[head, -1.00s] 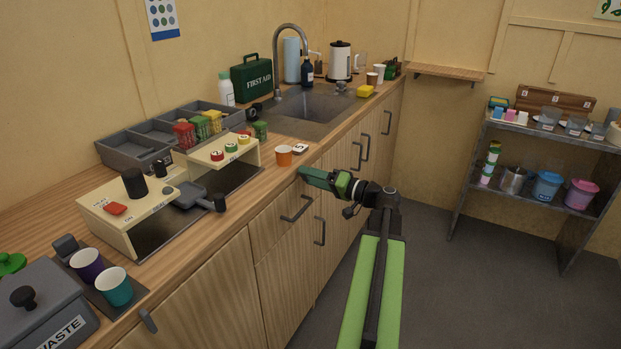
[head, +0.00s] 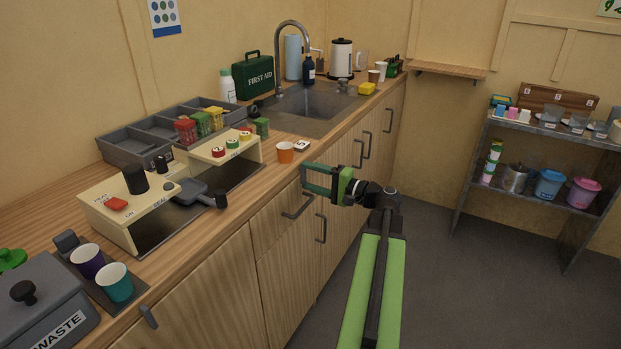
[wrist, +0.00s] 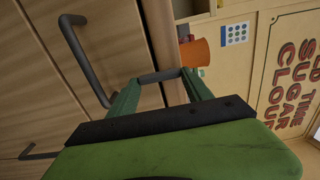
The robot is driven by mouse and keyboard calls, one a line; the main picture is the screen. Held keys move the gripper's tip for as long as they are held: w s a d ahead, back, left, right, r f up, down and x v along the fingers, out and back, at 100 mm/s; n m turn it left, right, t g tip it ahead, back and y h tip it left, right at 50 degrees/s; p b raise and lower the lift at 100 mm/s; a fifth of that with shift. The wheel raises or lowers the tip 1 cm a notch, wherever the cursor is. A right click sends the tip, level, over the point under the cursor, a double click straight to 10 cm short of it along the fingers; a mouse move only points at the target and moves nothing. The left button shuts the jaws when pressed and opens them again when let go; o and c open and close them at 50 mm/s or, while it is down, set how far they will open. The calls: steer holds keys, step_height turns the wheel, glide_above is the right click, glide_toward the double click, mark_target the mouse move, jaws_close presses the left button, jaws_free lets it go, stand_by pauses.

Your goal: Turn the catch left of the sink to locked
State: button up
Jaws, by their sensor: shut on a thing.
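The catch, a short dark grey bar (wrist: 160,76), sits at the counter's front edge, left of the sink (head: 308,103). My gripper (head: 304,178) reaches it from the front. In the wrist view my gripper's green fingers (wrist: 158,80) are shut on the bar, one at each end. The bar lies across the wrist picture, roughly upright in the room. In the head view the fingers mostly hide it. No locked or unlocked marking can be read.
An orange cup (head: 286,152) stands on the counter just above my gripper. Dark drawer and door handles (head: 298,207) stick out below it. Another small grey lever (head: 148,316) is at the counter's near edge. The floor to the right is clear.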

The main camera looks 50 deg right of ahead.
stand_by(0.4)
steer(key=o, duration=1.4)
steer(key=shift+c, duration=0.2)
steer(key=shift+s, duration=0.1)
steer(key=v, duration=1.7)
steer(key=shift+s, duration=0.15)
steer(key=shift+f, duration=0.1)
